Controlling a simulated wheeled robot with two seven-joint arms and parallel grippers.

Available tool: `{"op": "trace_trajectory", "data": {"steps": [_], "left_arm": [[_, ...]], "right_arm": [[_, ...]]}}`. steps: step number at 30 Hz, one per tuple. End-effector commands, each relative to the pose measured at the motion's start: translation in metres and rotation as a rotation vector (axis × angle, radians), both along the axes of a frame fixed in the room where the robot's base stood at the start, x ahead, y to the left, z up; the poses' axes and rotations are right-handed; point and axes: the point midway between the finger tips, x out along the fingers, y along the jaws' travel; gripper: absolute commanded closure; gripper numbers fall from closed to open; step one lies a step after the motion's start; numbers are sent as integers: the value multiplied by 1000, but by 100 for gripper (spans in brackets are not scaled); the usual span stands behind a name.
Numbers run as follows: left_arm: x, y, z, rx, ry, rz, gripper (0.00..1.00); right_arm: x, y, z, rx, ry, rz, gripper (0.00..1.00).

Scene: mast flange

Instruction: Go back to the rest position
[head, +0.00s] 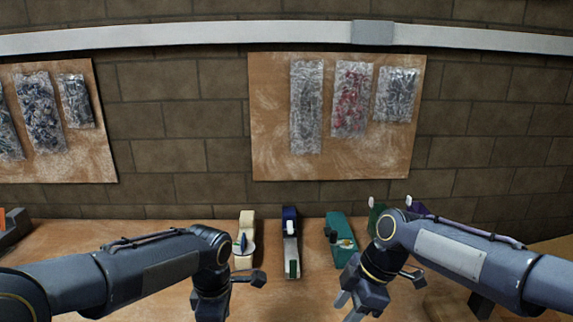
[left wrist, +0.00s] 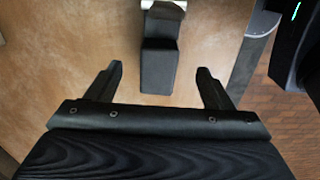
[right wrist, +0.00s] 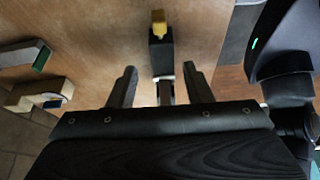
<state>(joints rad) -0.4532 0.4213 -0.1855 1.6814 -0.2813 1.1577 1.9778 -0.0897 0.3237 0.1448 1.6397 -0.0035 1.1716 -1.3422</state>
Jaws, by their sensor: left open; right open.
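My left gripper (head: 250,280) hangs over the table at the lower left of the head view. In the left wrist view its two fingers (left wrist: 160,82) are apart and hold nothing; a black block-shaped thing (left wrist: 158,66) lies beyond the gap. My right gripper (head: 352,303) points down at the lower right of the head view. In the right wrist view its fingers (right wrist: 160,85) are apart; a dark thing with a yellow tip (right wrist: 160,45) shows beyond and between them. I see no sign that either gripper holds it or any other thing.
A wooden table (head: 180,235) stands against a brick wall. Along its back are a cream tool (head: 246,228), a blue and white one (head: 290,228), a teal one (head: 338,228), a green and a purple one (head: 414,208). Boards with bagged parts (head: 340,165) hang above.

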Motion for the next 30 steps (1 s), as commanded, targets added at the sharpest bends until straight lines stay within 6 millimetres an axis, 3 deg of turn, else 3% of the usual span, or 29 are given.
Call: {"op": "trace_trajectory", "data": {"steps": [6, 14, 17, 22, 27, 30], "left_arm": [[0, 0, 41, -2, -3, 0, 26], [-8, 9, 61, -28, -9, -45, 26], [-28, 28, 67, -89, -44, -173, 26], [-90, 62, 71, -192, -207, -540, 26], [-153, 76, 62, -159, -430, -922, 26], [-181, 76, 51, -82, -534, -1106, 26]], "right_arm": [[0, 0, 0, 0, 0, 0, 55], [-8, -7, 5, -1, 2, -59, 55], [-28, -24, 15, 0, 12, -212, 55], [-89, -61, 25, 45, 54, -650, 55], [-151, -84, 16, 157, 116, -1104, 55], [-179, -89, 4, 235, 159, -1322, 55]]}}
